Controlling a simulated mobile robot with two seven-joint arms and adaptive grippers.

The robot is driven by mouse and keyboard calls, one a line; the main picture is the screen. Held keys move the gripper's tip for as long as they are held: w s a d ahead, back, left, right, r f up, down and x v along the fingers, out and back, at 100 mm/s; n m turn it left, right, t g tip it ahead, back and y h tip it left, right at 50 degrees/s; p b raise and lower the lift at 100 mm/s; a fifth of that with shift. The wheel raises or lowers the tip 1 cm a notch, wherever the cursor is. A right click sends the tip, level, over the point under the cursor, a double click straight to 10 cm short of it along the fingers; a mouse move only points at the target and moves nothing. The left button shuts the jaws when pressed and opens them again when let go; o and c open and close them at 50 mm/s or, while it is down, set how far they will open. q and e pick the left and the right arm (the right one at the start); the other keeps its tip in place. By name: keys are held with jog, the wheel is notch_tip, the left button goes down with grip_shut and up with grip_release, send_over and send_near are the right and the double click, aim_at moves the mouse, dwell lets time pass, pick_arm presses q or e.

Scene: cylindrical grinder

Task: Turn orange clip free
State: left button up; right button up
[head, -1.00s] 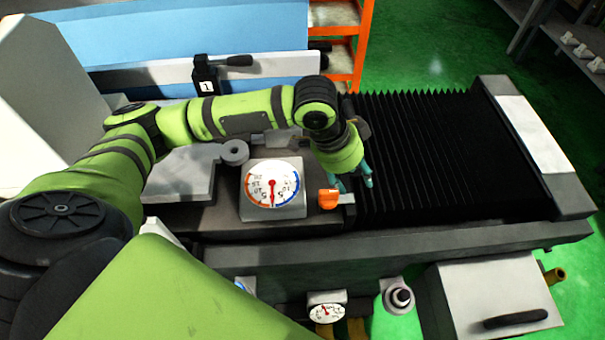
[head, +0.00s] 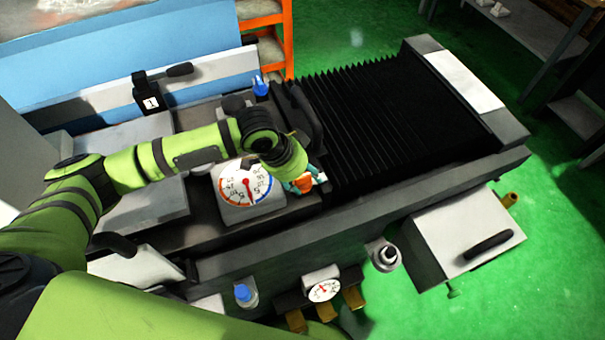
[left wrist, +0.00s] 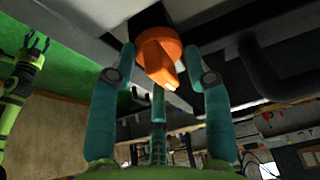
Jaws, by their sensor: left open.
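The orange clip (head: 304,184) sits beside the big dial gauge, at the near edge of the machine bed; in the head view it is partly hidden by my left gripper (head: 308,180). In the left wrist view the orange clip (left wrist: 158,52) is a round knob with a raised ridge. It lies between the spread teal fingers of my left gripper (left wrist: 163,62), which is open around it; I cannot tell whether either finger touches it. My right gripper (left wrist: 38,44) shows small at the left of the left wrist view, its teal fingers apart and empty.
The white dial gauge (head: 245,190) stands just left of the clip. Black bellows (head: 390,120) fill the bed to the right. A small gauge (head: 324,290), a blue knob (head: 243,293) and a grey box (head: 465,240) are on the near side.

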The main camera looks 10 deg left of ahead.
pick_arm(q)
jog(key=shift+d, duration=0.1)
jog(key=c, duration=1)
pick_arm(e)
jog(key=shift+s+a+f, duration=0.1)
jog(key=shift+s+a, duration=0.55)
jog(key=shift+a, duration=0.15)
jog(key=shift+d, duration=0.1)
